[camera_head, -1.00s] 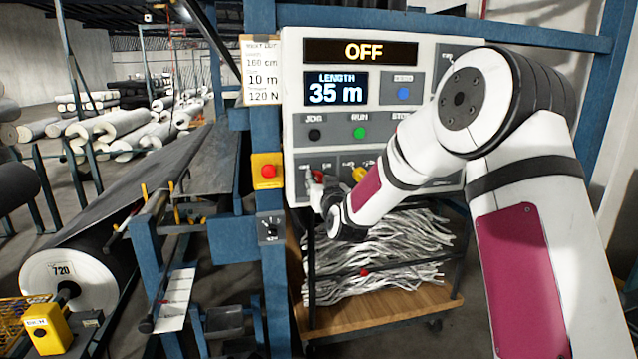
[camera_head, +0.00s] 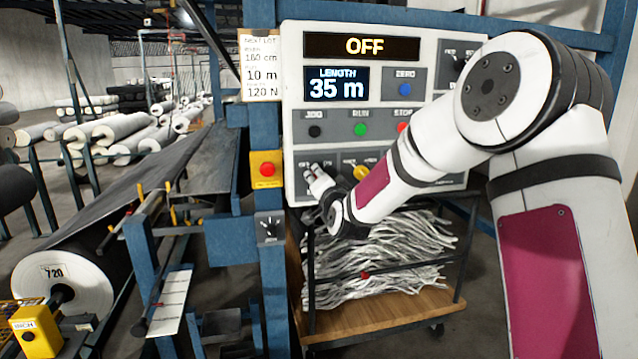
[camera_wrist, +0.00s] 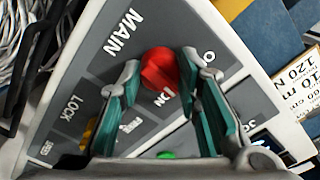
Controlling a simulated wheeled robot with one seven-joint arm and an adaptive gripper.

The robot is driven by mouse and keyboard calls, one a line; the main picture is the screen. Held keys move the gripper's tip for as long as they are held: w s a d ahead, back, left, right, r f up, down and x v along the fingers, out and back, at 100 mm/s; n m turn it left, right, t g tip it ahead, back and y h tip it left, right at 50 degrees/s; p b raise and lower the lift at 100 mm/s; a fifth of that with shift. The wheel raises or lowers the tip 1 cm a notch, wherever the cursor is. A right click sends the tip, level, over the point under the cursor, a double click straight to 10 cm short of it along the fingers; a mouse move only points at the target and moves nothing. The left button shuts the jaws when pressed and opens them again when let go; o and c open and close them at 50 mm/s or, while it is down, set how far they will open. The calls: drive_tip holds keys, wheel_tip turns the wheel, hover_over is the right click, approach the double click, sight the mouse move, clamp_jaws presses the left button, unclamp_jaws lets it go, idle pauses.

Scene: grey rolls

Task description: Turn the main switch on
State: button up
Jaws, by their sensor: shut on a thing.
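The main switch is a red knob (camera_wrist: 160,69) on a dark plate marked MAIN in the wrist view, with ON and O marks by it. My gripper (camera_wrist: 158,76) has its green-padded fingers on either side of the knob and is shut on it. In the head view my gripper (camera_head: 318,180) is at the lower left of the control panel (camera_head: 292,65) and hides the knob. The panel's top display (camera_head: 361,47) reads OFF. Which mark the knob points to is hard to tell.
A yellow lock knob (camera_head: 361,173) sits just right of my gripper. Jog, green run (camera_head: 360,130) and red stop buttons are above. A red button on a yellow box (camera_head: 267,169) is on the blue post to the left. A cart (camera_head: 390,328) with white strips stands below.

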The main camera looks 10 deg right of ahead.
drive_tip(key=shift+m, duration=4.2)
drive_tip(key=o, duration=1.2)
drive_tip(key=shift+c, duration=0.2)
drive_tip(key=shift+s, duration=0.15)
drive_tip(key=s, duration=1.1)
drive_tip(key=shift+s, duration=0.35)
